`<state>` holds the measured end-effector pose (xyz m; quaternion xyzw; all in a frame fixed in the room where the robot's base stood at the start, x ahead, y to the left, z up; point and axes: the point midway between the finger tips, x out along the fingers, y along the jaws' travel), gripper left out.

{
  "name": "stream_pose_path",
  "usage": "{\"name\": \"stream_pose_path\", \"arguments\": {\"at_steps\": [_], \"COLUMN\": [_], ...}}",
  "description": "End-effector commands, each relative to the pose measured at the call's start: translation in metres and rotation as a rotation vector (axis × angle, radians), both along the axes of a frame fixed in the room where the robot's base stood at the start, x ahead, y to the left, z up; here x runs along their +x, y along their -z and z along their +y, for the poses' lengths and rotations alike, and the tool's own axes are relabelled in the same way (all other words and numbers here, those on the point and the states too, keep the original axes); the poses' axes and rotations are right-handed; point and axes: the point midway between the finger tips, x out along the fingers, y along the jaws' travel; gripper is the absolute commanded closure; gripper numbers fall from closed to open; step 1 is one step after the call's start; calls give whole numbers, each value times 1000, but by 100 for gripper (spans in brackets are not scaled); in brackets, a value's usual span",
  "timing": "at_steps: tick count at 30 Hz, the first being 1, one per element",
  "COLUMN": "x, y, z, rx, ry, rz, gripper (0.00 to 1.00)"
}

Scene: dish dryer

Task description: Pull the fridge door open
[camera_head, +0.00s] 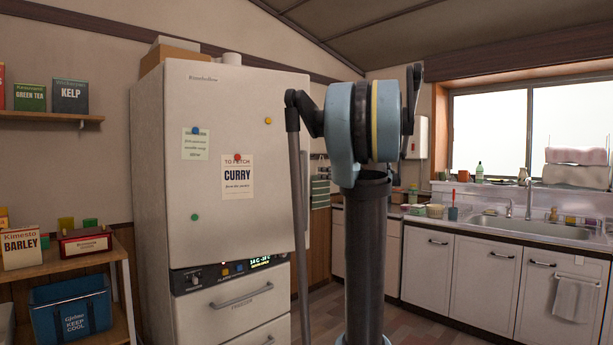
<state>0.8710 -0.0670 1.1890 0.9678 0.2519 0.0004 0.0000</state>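The white fridge (230,215) stands left of centre. Its tall upper door (225,120) looks shut, with notes and round magnets on its front. A narrow vertical strip at the door's right edge (306,190) shows beside my arm; I cannot tell whether it is the handle. My arm's blue joint and dark upright link stand in front of the fridge's right side and hide part of the room behind. I cannot make out my gripper's fingers in this view.
Below the door are a control panel (235,270) and a drawer with a bar handle (240,297). A low shelf (90,258) with boxes and a blue cooler (72,310) stands left. The sink counter (450,228) is at right. Some floor (405,325) shows between.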

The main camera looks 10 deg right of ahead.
Motion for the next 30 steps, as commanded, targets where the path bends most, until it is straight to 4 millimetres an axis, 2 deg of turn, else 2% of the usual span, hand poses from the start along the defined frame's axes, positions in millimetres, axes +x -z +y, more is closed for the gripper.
{"name": "stream_pose_path", "arguments": {"at_steps": [18,24,30], "x": [96,117,126], "y": [0,0,0], "z": [55,67,72], "rx": [0,0,0], "ry": [-4,-3,-2], "rz": [1,1,1], "gripper": [65,65,65]}}
